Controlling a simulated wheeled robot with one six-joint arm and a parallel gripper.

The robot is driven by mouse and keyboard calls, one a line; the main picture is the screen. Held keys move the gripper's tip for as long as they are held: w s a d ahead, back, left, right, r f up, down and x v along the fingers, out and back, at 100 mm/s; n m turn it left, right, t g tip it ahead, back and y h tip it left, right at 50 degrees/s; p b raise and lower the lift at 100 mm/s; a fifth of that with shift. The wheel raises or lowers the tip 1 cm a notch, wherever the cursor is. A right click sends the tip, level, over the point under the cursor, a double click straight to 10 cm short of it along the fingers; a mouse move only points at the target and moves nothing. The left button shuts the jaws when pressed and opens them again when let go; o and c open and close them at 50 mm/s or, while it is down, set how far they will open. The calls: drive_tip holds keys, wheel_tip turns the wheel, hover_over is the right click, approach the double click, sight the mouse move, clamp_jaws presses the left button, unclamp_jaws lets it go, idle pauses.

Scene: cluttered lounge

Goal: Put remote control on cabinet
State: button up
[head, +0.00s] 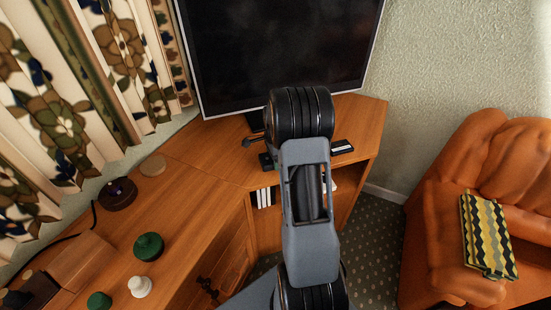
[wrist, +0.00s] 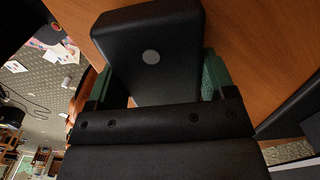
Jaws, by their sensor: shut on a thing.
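In the wrist view the remote control (wrist: 150,25), a black slab with a round grey button, sits between the green-sided fingers of my gripper (wrist: 158,82). My gripper is shut on it. The orange-brown wooden cabinet (wrist: 245,45) lies behind the remote in that view. I cannot tell whether the remote touches the wood. In the head view the cabinet (head: 215,145) is a long wooden unit with a corner part under the television. My arm reaches over that corner part and hides most of my gripper and the remote there.
A large television (head: 270,45) stands at the back of the cabinet. A small black item (head: 342,146) lies on the top at right. A green pot (head: 148,246), a white piece (head: 140,287) and a dark round object (head: 117,194) stand at left. An orange armchair (head: 450,200) is at right.

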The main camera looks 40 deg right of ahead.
drive_tip(key=shift+f, duration=0.2)
drive_tip(key=o, duration=0.5)
drive_tip(key=shift+f, duration=0.1)
drive_tip(key=o, duration=0.5)
wheel_tip(320, 180, up, 12)
drive_tip(key=p, duration=0.1)
drive_tip(key=s+a+r+n, duration=0.2)
drive_tip(key=a+r+n, duration=0.15)
drive_tip(key=a, duration=0.25)
drive_tip(key=shift+s+a+n+t, duration=0.5)
drive_tip(key=shift+s+a+n, duration=2.1)
drive_tip(key=shift+n, duration=0.4)
drive_tip(key=shift+s+a+n+t, duration=0.5)
drive_tip(key=shift+s+a+n, duration=1.85)
drive_tip(key=shift+a+n, duration=0.5)
drive_tip(key=shift+s+a+n+t, duration=0.5)
drive_tip(key=shift+s+a+n, duration=2.05)
drive_tip(key=shift+n, duration=0.55)
